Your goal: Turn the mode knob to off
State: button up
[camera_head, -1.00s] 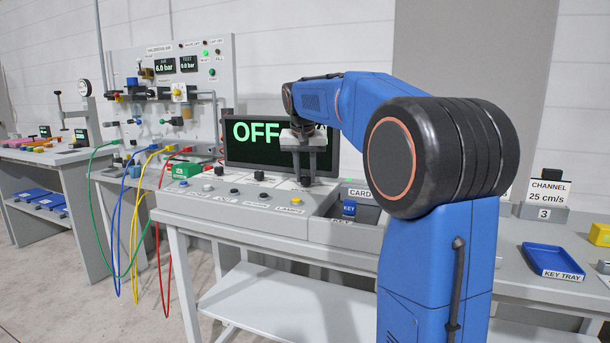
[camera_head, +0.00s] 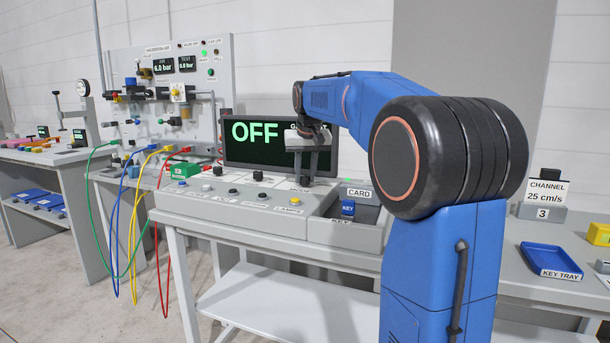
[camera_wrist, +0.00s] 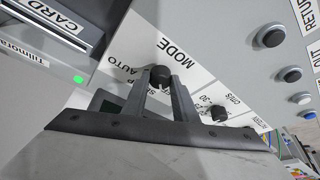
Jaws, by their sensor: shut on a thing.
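The mode knob (camera_wrist: 160,74) is a small black knob beside the printed word MODE in the wrist view, with AUTO and partly covered position labels around it. My gripper (camera_wrist: 161,80) has its two grey fingers on either side of the knob, shut on it. In the head view my gripper (camera_head: 305,172) reaches down to the right end of the console (camera_head: 240,212), below the display (camera_head: 255,145). The display reads OFF in large green letters; my arm hides its right part. The knob's pointer cannot be made out.
The card slot (camera_head: 359,193) and blue key (camera_head: 347,208) sit just right of my gripper. Another black knob (camera_wrist: 219,113) and several buttons (camera_wrist: 271,36) are nearby on the console. A blue key tray (camera_head: 552,260) lies on the right.

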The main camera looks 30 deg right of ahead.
jog(key=o, duration=1)
jog(key=shift+o, duration=0.2)
jog(key=v, duration=1.7)
jog(key=shift+r, duration=0.2)
jog(key=shift+s, duration=0.15)
